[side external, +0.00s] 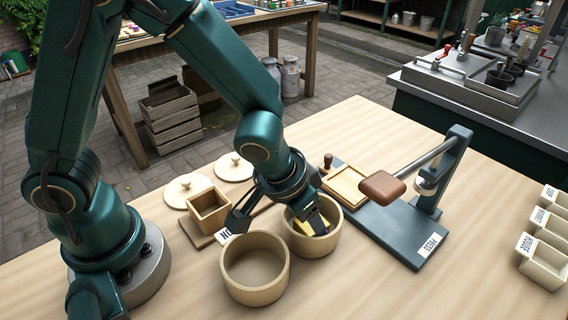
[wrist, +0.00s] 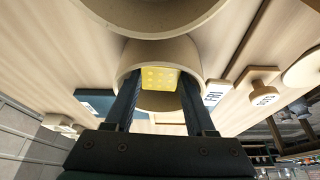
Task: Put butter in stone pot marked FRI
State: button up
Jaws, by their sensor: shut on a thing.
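My gripper (side external: 308,222) is shut on a yellow block of butter (side external: 301,228) at the mouth of the rear stone pot (side external: 323,245). In the wrist view the dimpled butter (wrist: 160,77) shows between the two dark fingers, within the pot's rim (wrist: 125,70). A white tag reading FRI (wrist: 214,93) shows right beside that pot in the wrist view; I cannot tell whether it is fixed to it. Whether the butter touches the pot floor is hidden. A second, empty stone pot (side external: 255,292) stands in front.
A press (side external: 415,238) with a lever and a wooden frame (side external: 345,183) stand right of the pots. A small wooden box (side external: 208,210) and two round knobbed lids (side external: 233,168) lie behind left. Labelled trays (side external: 546,262) line the right edge. The front right table is clear.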

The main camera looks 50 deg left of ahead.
jog(key=shift+r, duration=0.1)
jog(key=o, duration=1.3)
jog(key=c, duration=0.3)
jog(key=shift+v, duration=5.1)
jog(key=shift+c, duration=0.2)
jog(key=shift+a, duration=0.1)
jog(key=a+r+n+t, duration=0.1)
jog(key=a+r+n, duration=0.1)
jog(key=a+r, duration=0.2)
jog(key=s+a, duration=0.5)
jog(key=s, duration=0.2)
jog(key=shift+s+a+r+m, duration=0.15)
jog(key=shift+s+a+m, duration=0.05)
jog(key=shift+s+m, duration=0.2)
